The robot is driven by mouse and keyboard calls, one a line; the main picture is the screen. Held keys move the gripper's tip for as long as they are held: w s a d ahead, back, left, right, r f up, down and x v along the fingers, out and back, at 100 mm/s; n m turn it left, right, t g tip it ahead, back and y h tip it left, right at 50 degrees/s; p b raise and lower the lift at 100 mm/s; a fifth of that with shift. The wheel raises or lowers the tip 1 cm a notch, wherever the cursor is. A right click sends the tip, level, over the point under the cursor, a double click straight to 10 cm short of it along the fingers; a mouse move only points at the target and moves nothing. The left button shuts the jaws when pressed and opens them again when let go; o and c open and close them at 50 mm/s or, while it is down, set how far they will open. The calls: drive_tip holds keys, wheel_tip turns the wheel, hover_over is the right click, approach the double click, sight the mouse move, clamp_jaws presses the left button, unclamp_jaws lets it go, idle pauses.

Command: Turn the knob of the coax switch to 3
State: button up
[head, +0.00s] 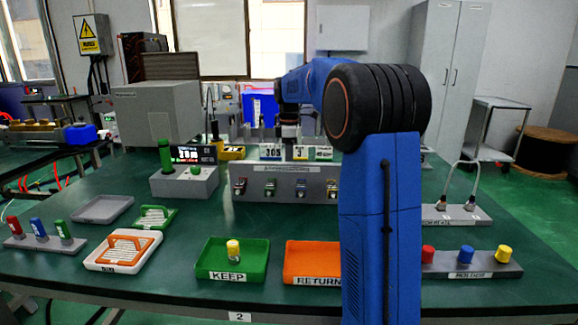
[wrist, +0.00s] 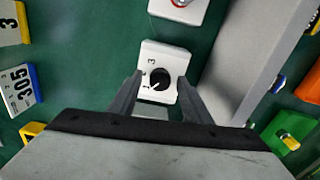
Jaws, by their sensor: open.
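The coax switch is a small white box (wrist: 172,58) with a round black knob (wrist: 161,86) on its face, seen in the wrist view. A 3 is printed near the top of the dial and a 1 at its left. A light pointer mark on the knob seems to lie toward the 1. My gripper (wrist: 159,84) is open, with one finger on each side of the knob; I cannot tell whether either touches it. In the head view my gripper (head: 288,131) points down at the back of the table, and the switch cannot be made out there.
Number signs, one reading 305 (wrist: 19,88), stand left of the switch. Another white box (wrist: 178,8) lies beyond it. A long grey block (wrist: 245,50) is close on the right. Green KEEP (head: 232,260) and orange RETURN (head: 310,262) trays are at the table's front.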

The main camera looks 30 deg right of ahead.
drive_tip(key=c, duration=1)
drive_tip(key=shift+c, duration=0.2)
drive_tip(key=shift+m, duration=0.3)
drive_tip(key=m, duration=0.9)
drive_tip(key=shift+m, duration=0.4)
drive_tip(key=m, duration=0.4)
drive_tip(key=shift+m, duration=0.3)
drive_tip(key=m, duration=0.4)
drive_tip(key=shift+m, duration=0.4)
